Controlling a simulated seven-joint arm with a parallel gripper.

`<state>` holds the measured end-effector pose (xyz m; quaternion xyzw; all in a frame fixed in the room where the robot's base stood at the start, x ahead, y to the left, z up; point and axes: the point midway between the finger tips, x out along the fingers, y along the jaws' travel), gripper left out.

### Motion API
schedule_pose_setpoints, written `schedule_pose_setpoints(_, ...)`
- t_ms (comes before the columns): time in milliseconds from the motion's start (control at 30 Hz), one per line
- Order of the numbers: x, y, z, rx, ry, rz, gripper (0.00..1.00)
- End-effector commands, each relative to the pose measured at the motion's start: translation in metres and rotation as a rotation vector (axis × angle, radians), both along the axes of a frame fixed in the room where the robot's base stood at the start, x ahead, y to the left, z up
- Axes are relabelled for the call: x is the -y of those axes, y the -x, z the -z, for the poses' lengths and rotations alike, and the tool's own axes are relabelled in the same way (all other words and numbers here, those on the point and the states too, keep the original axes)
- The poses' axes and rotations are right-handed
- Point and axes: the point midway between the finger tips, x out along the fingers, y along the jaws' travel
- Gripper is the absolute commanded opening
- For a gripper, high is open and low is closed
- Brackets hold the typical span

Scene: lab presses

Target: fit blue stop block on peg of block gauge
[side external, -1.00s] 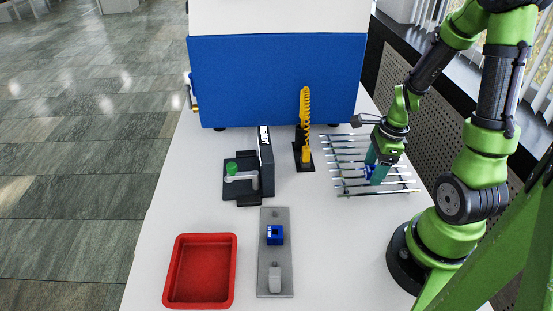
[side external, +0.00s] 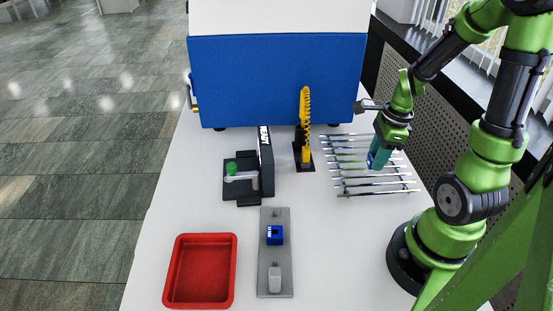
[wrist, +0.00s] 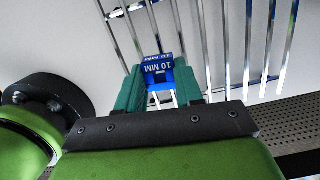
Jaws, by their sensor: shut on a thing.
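My gripper (side external: 379,156) is shut on a blue stop block (wrist: 158,70), held between its teal fingertips above the rod rack. In the wrist view the block shows "10 MM" on two faces. In the side view only a small part of the held block (side external: 371,159) shows beside the fingers. The block gauge appears to be the grey plate (side external: 266,259) at front centre. A second blue block (side external: 275,235) sits on the plate, and a light grey block (side external: 275,281) stands near its front end. A small peg-like stub (side external: 275,212) shows near its back end.
The rack of metal rods (side external: 350,182) lies under my gripper. A yellow toothed lever (side external: 305,120) stands left of it. A dark fixture with a green knob (side external: 232,168) and a red tray (side external: 201,272) are further left. A blue machine (side external: 275,80) closes the back.

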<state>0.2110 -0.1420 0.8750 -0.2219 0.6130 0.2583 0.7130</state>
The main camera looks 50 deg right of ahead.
Motion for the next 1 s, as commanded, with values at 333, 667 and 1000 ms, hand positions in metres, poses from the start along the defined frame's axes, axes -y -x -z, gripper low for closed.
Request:
schedule_pose_setpoints(333,0.001,-0.001,-0.061,0.005,0.004,0.001,0.05)
schedule_pose_setpoints(667,0.001,0.000,-0.117,0.005,0.005,0.001,0.05)
schedule_pose_setpoints(1000,-0.019,-0.085,-0.125,-0.003,-0.005,-0.038,0.05)
